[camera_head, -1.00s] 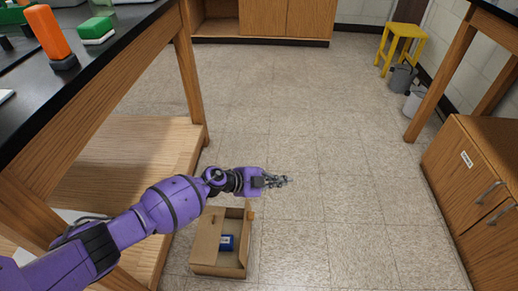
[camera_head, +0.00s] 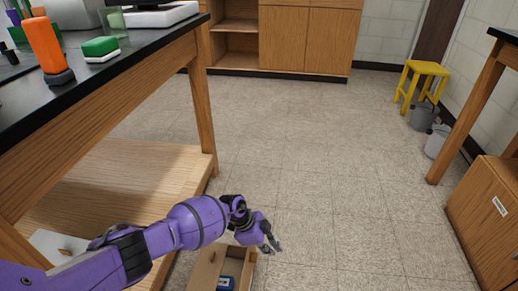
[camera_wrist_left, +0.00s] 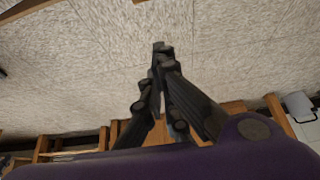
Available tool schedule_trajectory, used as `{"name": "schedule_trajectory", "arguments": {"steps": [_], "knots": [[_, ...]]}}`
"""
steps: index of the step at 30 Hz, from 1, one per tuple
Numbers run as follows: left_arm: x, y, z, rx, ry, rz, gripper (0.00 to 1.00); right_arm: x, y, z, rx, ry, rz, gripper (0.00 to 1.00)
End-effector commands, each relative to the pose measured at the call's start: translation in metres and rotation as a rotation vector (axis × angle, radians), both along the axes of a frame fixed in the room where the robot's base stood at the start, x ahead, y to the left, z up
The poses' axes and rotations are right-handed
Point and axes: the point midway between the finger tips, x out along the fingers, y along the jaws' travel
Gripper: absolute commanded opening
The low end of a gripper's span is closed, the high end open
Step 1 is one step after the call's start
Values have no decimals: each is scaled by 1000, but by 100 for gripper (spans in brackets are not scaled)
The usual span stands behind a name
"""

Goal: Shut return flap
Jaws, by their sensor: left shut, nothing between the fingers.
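A brown cardboard box (camera_head: 207,266) sits on the floor, cut off by the lower edge of the head view. A panel covers its left part, and its right part is open, with a blue item (camera_head: 225,284) inside. I cannot tell surely which panel is the return flap. My left gripper (camera_head: 272,247) is shut and empty, pointing down to the right of the box's upper right corner. It looks apart from the box. Its dark fingers also show in the left wrist view (camera_wrist_left: 162,50), tips together over floor. My right gripper is not in view.
A wooden bench with a black top (camera_head: 150,48) and low shelf (camera_head: 120,175) stands at the left. A wooden cabinet (camera_head: 488,222) stands at the right. A yellow stool (camera_head: 424,72) and grey buckets (camera_head: 424,117) are at the back right. The middle floor is clear.

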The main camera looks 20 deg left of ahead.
Motion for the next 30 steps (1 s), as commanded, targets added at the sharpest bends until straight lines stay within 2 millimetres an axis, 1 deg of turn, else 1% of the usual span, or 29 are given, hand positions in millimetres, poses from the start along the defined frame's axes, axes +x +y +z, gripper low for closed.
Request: {"name": "schedule_trajectory", "arguments": {"steps": [1,6,7,9,12,16,26,30], "knots": [[3,-8,-15,-3,1,-1,0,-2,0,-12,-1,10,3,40],[9,-26,-48,-5,-1,-2,0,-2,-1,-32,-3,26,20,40],[7,-16,-48,1,-1,2,0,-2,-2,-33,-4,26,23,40],[3,-2,-47,1,-4,1,0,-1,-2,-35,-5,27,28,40],[0,9,-47,-1,-4,-1,0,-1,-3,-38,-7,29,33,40],[-2,14,-46,-3,-6,-2,0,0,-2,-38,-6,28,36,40],[-3,15,-45,-4,-5,-1,0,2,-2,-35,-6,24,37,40],[-8,18,-45,-21,-9,-1,0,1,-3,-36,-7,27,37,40]]}}
